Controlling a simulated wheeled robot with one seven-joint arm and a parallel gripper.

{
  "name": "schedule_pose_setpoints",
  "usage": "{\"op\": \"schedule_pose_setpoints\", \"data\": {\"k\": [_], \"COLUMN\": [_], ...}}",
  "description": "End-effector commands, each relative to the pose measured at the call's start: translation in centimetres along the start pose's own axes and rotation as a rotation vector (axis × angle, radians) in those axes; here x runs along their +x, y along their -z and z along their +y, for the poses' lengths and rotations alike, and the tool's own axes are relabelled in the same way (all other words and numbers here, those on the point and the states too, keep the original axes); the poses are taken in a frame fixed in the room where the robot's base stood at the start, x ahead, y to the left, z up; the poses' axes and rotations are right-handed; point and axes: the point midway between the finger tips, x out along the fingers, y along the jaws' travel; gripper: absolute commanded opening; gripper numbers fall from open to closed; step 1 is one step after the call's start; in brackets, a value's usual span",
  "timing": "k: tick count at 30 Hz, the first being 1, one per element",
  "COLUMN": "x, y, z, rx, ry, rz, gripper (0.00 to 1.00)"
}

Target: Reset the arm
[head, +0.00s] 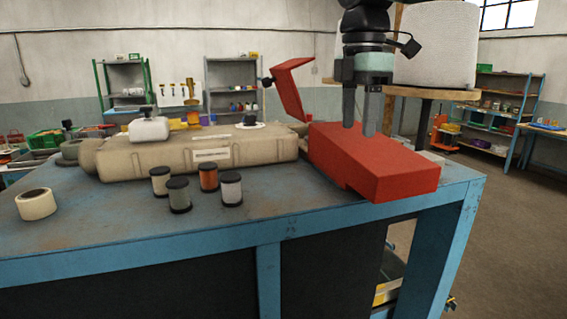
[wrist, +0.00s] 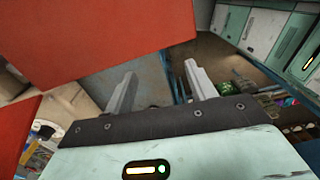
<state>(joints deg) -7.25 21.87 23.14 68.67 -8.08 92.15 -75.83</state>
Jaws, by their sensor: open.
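My gripper (head: 367,110) hangs from my arm with its fingers pointing down, above the red box-shaped machine part (head: 375,160) at the right end of the table. The two fingers are apart and nothing is between them. In the wrist view my gripper (wrist: 158,85) shows its two grey fingers spread, with a red surface (wrist: 90,35) close by at the upper left. I cannot tell whether the fingertips touch the red part. A raised red arm (head: 290,88) stands just left of my gripper.
A large white roll (head: 437,45) stands behind my gripper.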

Motion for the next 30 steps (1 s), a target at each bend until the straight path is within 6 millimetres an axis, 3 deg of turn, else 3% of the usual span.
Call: {"op": "schedule_pose_setpoints", "data": {"k": [5,9,13,21,30], "x": [4.3,8.8,13.2,20.2,25.0], "y": [4.2,7.2,8.7,8.6,6.5], "z": [-3.6,-8.0,-13.0,-21.9,-28.9], "rx": [0.152,0.337,0.528,0.876,1.144], "ry": [0.0,-0.001,0.002,0.006,-0.001], "rz": [0.01,0.028,0.042,0.059,0.065], "gripper": [0.56,0.56,0.56,0.56,0.56]}}
